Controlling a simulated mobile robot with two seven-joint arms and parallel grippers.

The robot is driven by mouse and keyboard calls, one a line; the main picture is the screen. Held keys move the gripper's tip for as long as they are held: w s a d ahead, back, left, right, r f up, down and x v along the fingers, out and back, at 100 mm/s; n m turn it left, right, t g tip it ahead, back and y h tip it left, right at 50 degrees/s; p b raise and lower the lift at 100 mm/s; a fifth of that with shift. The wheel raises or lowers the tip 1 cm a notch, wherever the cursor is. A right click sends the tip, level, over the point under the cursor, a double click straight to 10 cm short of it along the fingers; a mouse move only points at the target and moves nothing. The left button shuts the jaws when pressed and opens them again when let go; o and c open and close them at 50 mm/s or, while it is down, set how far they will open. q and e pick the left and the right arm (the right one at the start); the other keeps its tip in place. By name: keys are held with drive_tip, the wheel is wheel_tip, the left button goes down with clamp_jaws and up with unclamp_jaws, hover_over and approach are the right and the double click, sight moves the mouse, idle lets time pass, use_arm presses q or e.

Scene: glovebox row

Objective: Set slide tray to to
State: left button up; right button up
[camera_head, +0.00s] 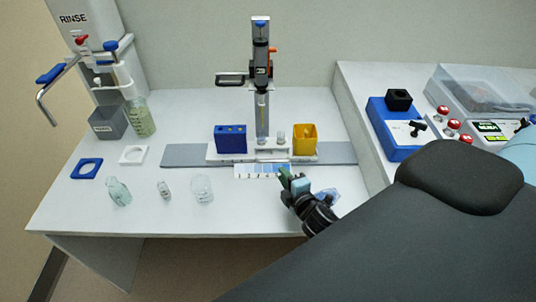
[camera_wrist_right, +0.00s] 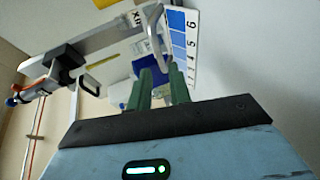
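The slide tray (camera_head: 230,157) is a white carriage on a long grey rail (camera_head: 340,153) in the head view. It carries a blue holder (camera_head: 230,139) at its left and a yellow open box (camera_head: 305,139) at its right. A white card with blue shaded squares and marks (camera_head: 262,171) lies along the rail's front; its numbers show in the wrist view (camera_wrist_right: 181,45). My right gripper (camera_head: 286,181) is just in front of the card's right end. Its green fingers look apart in the wrist view (camera_wrist_right: 160,78), close to a pale loop-shaped bar (camera_wrist_right: 155,35); contact is unclear. My left gripper is out of view.
A vertical stand (camera_head: 261,80) rises behind the tray. Glass vessels (camera_head: 202,188) stand at the front left, with a rinse station (camera_head: 105,75) behind. A blue device (camera_head: 392,130) is on the right bench. My dark arm covers the lower right.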

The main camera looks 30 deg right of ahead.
drive_tip(key=shift+s+r, duration=0.15)
drive_tip(key=shift+s, duration=0.1)
drive_tip(key=shift+w, duration=0.35)
drive_tip(key=x, duration=0.7)
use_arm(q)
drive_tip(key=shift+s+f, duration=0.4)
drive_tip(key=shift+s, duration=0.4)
use_arm(e)
drive_tip(key=shift+c, duration=0.4)
clamp_jaws()
